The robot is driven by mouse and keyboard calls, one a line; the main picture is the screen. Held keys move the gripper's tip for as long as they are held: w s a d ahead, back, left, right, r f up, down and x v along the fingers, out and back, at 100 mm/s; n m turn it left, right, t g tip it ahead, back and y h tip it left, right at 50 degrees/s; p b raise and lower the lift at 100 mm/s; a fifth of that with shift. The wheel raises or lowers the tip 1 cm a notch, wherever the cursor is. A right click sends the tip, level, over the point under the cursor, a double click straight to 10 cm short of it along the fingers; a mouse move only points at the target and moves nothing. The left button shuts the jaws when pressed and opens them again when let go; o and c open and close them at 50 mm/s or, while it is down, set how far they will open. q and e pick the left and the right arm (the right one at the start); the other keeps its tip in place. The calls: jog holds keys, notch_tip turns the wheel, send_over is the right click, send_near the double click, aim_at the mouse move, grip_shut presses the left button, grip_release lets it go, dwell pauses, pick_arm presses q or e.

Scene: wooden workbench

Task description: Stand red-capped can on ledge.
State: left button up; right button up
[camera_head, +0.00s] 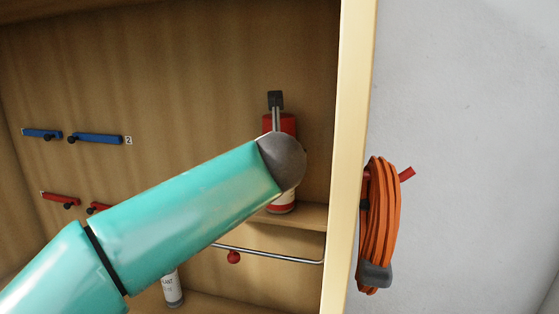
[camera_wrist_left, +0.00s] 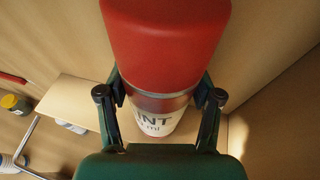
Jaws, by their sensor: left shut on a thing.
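The red-capped can (camera_head: 280,124) is upright at the wooden ledge (camera_head: 311,213), with its lower end level with the ledge; I cannot tell whether its base touches. In the left wrist view the can's red cap (camera_wrist_left: 166,45) is near the lens, with a metal band and a white printed label below it. My left gripper (camera_wrist_left: 161,100) is shut on the can, one finger on each side. In the head view my left arm hides the can's middle and most of the gripper. The ledge also shows beside the can in the left wrist view (camera_wrist_left: 82,92). My right gripper is not in view.
A metal rail (camera_head: 285,259) with a red knob (camera_head: 234,257) runs below the ledge. Another can (camera_head: 172,290) stands lower down. A cabinet side panel (camera_head: 345,150) rises close to the ledge's right, with a coiled orange cable (camera_head: 380,220) outside. Blue bars (camera_head: 95,138) are on the back wall.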

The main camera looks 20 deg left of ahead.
pick_arm(q)
jog(key=shift+w+f, duration=0.1)
jog(key=o, duration=1.5)
jog(key=shift+d, duration=0.1)
jog(key=b+v, duration=0.2)
jog(key=v, duration=1)
